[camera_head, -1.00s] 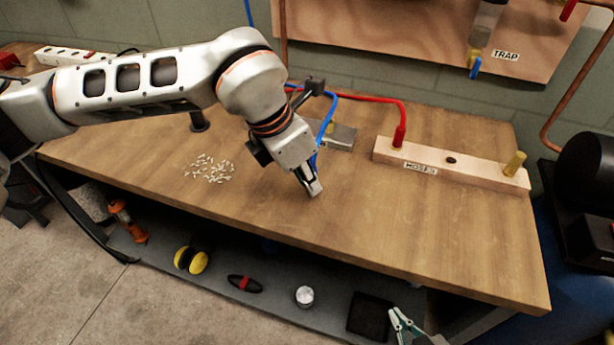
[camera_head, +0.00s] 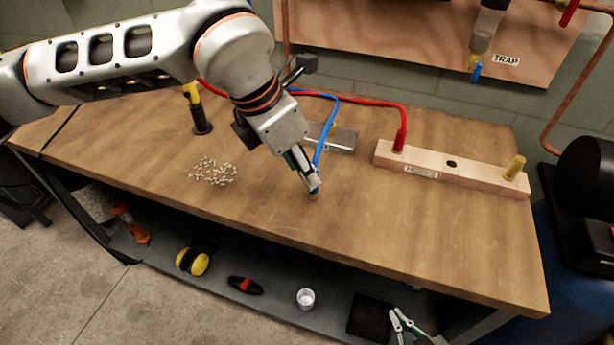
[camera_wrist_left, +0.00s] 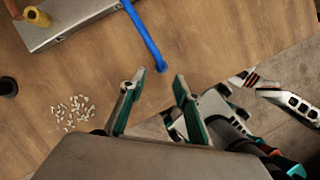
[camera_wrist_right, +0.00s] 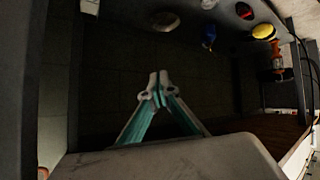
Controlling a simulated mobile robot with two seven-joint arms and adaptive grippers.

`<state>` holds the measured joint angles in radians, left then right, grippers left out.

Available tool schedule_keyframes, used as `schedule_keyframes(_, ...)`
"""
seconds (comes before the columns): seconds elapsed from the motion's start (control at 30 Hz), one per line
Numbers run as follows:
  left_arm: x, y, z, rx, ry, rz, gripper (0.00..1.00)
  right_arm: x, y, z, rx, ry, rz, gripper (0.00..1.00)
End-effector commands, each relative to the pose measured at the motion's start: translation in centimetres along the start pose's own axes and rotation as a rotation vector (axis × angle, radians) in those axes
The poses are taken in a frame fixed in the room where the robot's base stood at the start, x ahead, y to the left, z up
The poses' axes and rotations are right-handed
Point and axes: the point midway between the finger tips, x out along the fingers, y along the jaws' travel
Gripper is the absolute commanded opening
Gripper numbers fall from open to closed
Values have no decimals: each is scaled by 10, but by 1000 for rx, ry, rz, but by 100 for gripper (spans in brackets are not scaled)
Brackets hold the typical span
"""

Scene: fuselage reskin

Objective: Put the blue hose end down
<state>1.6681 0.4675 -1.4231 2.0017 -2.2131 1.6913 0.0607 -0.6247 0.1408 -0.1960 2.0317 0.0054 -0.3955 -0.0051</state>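The blue hose (camera_head: 325,130) runs from behind my left arm down to the table; its end (camera_head: 313,190) is at the tabletop near the front edge. In the left wrist view the hose end (camera_wrist_left: 162,67) lies just beyond and between the fingertips, with gaps to both sides. My left gripper (camera_head: 306,178) is low over the table beside the hose end; its fingers are spread in the left wrist view (camera_wrist_left: 157,84). My right gripper (camera_head: 398,320) is low, in front of the table; its fingertips meet, empty, in the right wrist view (camera_wrist_right: 158,78).
A wooden hose block (camera_head: 440,172) holds the red hose (camera_head: 400,125) and a brass peg (camera_head: 515,167). A grey metal block (camera_head: 343,139) stands behind the hose end. Small white pieces (camera_head: 213,171) lie left. Tabletop right of the hose end is clear. A shelf below holds ear defenders (camera_head: 192,261).

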Motion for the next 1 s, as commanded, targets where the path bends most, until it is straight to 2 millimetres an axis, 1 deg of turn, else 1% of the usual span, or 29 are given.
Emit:
schedule_keyframes(0.03, -14, 1, 1, 1, -5, 5, 32, -1, 0, -1, 1, 1, -1, 0)
schedule_keyframes(0.2, -44, 1, 1, -1, -2, 3, 32, -2, -2, 2, 4, -6, -5, 0)
schedule_keyframes(0.3, -57, 1, 0, -2, -1, 2, 32, -3, -4, 5, 5, -12, -8, 0)
schedule_keyframes(0.4, -65, 0, 0, 0, -1, 1, 32, -3, -5, 6, 6, -15, -9, 0)
schedule_keyframes(0.53, -69, 0, 0, 0, 0, 1, 32, -4, -5, 6, 7, -15, -9, 0)
schedule_keyframes(1.0, -69, 0, 0, -1, 0, 0, 32, -2, -2, -1, 5, -2, -5, 0)
